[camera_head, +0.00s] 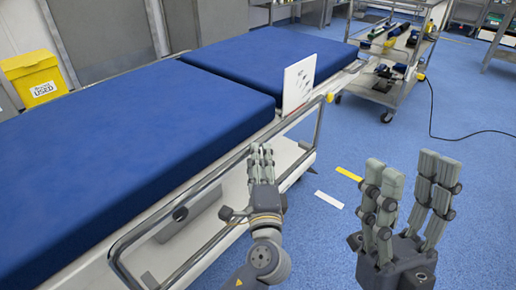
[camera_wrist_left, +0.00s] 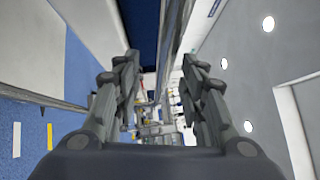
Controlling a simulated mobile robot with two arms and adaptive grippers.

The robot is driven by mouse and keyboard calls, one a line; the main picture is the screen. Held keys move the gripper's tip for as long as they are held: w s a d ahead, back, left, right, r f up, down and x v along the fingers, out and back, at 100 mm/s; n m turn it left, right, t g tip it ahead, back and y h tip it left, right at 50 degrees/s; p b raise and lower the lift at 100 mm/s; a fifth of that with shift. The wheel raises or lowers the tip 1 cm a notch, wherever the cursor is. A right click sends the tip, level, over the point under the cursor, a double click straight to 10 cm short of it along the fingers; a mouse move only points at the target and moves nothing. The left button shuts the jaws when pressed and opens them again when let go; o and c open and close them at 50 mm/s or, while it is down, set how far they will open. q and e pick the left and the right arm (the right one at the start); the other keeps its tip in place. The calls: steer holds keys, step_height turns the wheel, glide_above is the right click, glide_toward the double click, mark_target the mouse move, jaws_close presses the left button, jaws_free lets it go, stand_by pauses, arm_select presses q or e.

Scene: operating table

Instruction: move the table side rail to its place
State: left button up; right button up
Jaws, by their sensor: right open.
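The side rail (camera_head: 207,182) is a grey metal tube frame along the near side of the operating table (camera_head: 135,100), which has blue padding. Its near rounded corner hangs low at the left front, and its far end stands near the white panel. My left gripper (camera_head: 261,150) is at the rail's upper bar, which it partly hides. In the left wrist view, the fingers (camera_wrist_left: 160,65) are spread apart, with a metal bar (camera_wrist_left: 171,45) running between or just beyond them; contact cannot be told. My right gripper (camera_head: 410,175) is open and empty, pointing up over the floor, right of the table.
A white panel (camera_head: 299,84) stands at the table's edge. A metal cart (camera_head: 399,92) with tools is at the back right, a black cable (camera_head: 433,115) beside it. A yellow bin (camera_head: 36,79) is at the left. Blue floor is clear around my right gripper.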

arm_select(q)
steer(key=s+d+f, duration=0.1)
steer(key=s, duration=0.6)
stand_by(0.3)
